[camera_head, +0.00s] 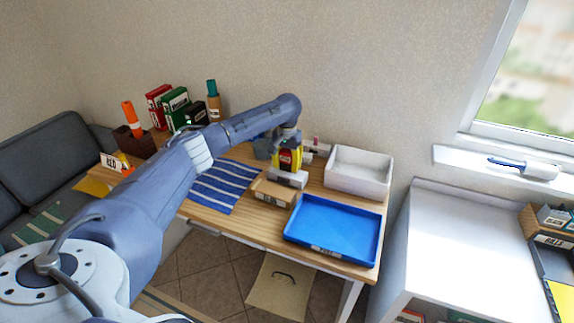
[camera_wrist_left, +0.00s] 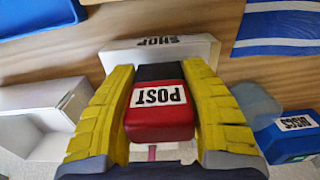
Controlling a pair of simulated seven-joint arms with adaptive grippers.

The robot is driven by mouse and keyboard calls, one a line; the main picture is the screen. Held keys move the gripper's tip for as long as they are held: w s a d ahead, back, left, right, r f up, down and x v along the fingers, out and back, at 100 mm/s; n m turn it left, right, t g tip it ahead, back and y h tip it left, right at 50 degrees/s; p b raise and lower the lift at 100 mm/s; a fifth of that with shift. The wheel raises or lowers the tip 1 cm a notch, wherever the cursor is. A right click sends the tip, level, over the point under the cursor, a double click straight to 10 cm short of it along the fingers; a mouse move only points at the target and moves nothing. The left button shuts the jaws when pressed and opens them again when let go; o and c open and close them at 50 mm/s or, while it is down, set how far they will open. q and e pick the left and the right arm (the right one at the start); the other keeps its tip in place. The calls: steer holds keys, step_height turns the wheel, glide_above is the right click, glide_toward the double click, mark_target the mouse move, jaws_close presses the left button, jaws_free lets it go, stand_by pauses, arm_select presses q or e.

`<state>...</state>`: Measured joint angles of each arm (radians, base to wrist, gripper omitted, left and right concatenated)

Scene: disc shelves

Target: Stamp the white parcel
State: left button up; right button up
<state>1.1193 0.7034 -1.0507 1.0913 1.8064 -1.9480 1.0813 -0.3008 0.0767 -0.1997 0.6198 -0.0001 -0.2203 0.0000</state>
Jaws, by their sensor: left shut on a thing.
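My left gripper (camera_head: 288,160) is shut on a red and black stamp with a POST label. The stamp (camera_wrist_left: 160,107) sits between the yellow finger pads in the left wrist view. A white parcel (camera_head: 290,179) lies just under the gripper on the wooden table. In the left wrist view a white box with an upside-down SHOP label, seemingly this parcel (camera_wrist_left: 125,57), lies beyond the stamp and is partly hidden by it. I cannot tell whether the stamp touches it. My right gripper is not in view.
A brown box (camera_head: 273,192) is close to the parcel. A blue tray (camera_head: 333,230) is at the table's front right, and a white bin (camera_head: 359,172) stands behind it. A blue striped mat (camera_head: 222,186) lies to the left. Boxes and an orange-topped tube (camera_head: 130,116) stand at the back left.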

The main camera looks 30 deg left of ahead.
mark_target(287, 150)
arm_select(q)
steer(key=shift+f, duration=0.6)
stand_by(1.1)
steer(key=shift+r, duration=3.55)
